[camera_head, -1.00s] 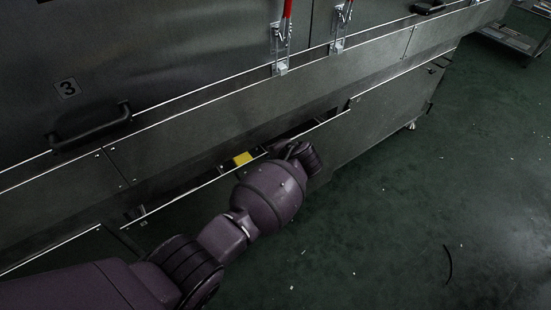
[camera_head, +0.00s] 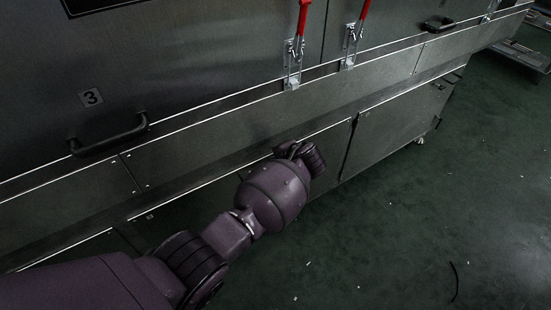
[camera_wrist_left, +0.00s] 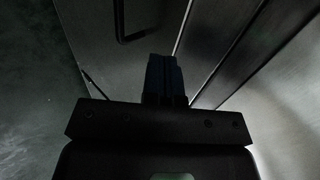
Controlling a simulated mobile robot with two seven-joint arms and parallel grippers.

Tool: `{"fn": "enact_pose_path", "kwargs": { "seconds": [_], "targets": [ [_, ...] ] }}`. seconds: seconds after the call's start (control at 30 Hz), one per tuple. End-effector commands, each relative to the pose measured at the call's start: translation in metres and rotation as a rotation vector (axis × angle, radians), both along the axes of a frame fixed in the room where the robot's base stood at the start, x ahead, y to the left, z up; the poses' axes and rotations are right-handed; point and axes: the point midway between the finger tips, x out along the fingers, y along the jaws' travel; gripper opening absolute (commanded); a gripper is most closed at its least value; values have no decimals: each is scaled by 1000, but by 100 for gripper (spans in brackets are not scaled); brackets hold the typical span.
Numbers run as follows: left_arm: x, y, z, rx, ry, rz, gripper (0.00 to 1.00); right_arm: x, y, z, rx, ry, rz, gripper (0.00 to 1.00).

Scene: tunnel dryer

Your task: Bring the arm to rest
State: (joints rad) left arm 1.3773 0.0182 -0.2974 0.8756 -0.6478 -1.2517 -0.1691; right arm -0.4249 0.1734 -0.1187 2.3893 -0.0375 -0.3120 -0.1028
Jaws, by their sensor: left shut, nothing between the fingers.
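My left arm comes in from the lower left in the head view, its wrist beside the machine's lower front panel (camera_head: 325,145). The left gripper's fingers are hidden behind the wrist there. In the left wrist view the left gripper (camera_wrist_left: 165,72) has its two dark fingers together, with nothing visible between them. Metal panels and a dark handle (camera_wrist_left: 122,28) lie beyond the fingertips; I cannot tell whether the fingers touch anything. My right gripper is not in view.
The steel dryer has a door marked 3 (camera_head: 91,97), a black handle (camera_head: 108,135) and red-handled latches (camera_head: 304,18). Its lower panels run close beside my arm. The green floor (camera_head: 400,235) at right is mostly open, with small scraps and a dark curved strip (camera_head: 455,281).

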Motion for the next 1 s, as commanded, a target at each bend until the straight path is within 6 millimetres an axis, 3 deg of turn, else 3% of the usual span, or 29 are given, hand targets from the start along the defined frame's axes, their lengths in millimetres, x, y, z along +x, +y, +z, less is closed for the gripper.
{"fn": "enact_pose_path", "kwargs": {
  "seconds": [0.03, 0.1, 0.47, 0.77, 0.87, 1.0],
  "targets": [
    [-4, -6, 21, -2, -13, -1, 0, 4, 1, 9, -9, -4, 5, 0],
    [-12, -12, 29, -3, -12, -2, 0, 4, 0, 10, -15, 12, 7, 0],
    [-43, -32, 49, -3, 0, -2, 0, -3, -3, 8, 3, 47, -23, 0],
    [-48, -32, 44, -7, 10, 0, 0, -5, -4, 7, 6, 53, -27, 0],
    [-54, -20, 33, -31, 26, 7, 0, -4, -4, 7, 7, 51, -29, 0],
    [-75, 16, 1, -103, 65, 24, 0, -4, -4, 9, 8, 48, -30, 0]
  ]
}}
